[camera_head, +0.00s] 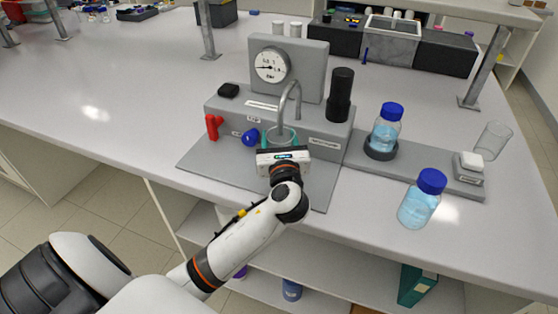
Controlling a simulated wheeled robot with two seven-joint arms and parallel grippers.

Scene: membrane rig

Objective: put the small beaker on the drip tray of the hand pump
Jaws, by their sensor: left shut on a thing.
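The hand pump is a grey rig (235,112) with a dial gauge (272,66), a curved metal spout (296,92) and a black upright cylinder (341,88). My left gripper (281,146) is in front of the rig, below the spout. It is shut on a small clear glass beaker (281,133), which looks upright under the spout's end. The gripper's white body hides the beaker's lower part and what is below it. I cannot make out the drip tray, or whether the beaker touches it. My right gripper is not in view.
A red lever (212,127) and a blue knob (250,137) are left of the gripper. To the right stand a blue-capped bottle (386,130) in a holder, another bottle (420,200) near the bench edge and an empty glass (492,141).

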